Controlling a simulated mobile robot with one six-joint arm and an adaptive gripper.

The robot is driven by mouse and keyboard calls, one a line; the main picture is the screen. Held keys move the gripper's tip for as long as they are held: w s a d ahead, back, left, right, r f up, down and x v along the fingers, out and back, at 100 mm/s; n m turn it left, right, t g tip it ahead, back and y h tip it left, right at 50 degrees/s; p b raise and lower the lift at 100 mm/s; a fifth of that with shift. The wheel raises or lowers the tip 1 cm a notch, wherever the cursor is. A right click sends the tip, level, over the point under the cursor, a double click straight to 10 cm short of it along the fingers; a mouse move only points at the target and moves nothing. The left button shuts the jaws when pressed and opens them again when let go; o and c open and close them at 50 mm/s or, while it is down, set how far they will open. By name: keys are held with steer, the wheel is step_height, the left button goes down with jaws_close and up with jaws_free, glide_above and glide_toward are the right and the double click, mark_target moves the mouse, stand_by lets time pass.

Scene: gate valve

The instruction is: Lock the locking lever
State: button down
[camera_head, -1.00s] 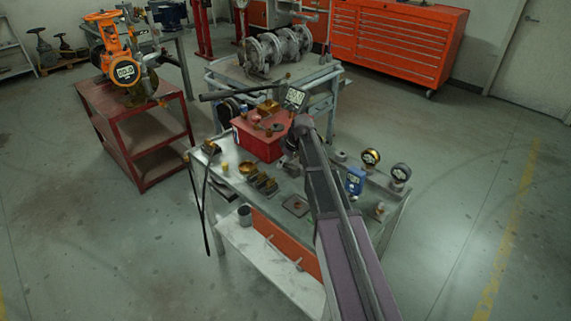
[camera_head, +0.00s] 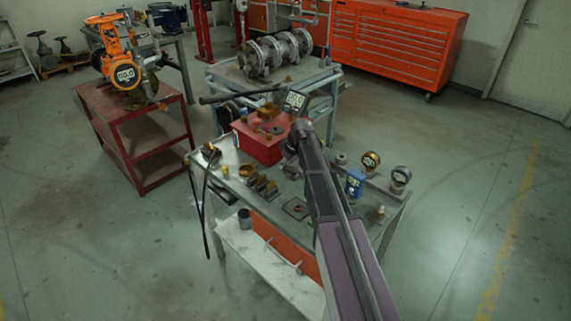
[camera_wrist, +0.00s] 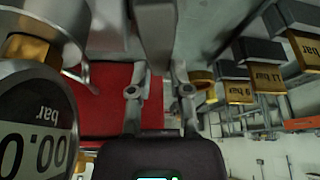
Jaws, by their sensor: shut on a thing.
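A long dark rod (camera_head: 235,95) with a black end lies level above the red box, to the left of a digital gauge (camera_head: 294,101). The gauge also shows large at the left of the wrist view (camera_wrist: 35,135).
Blocks marked bar (camera_wrist: 235,85) are close on the gripper's right. A blue device (camera_head: 354,184) and two round gauges stand at the bench's right. An orange valve (camera_head: 115,50) stands on a red cart.

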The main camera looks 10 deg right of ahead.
steer(key=shift+w+d+m+t+h, duration=0.15)
steer(key=shift+w+d+m, duration=0.05)
steer(key=shift+m, duration=0.4)
steer(key=shift+w+d+m+t+h, duration=0.15)
steer(key=shift+d+m, duration=0.05)
steer(key=shift+m, duration=0.4)
steer(key=c, duration=0.6)
jaws_free()
steer(key=shift+o, duration=0.2)
steer(key=shift+r, duration=0.15)
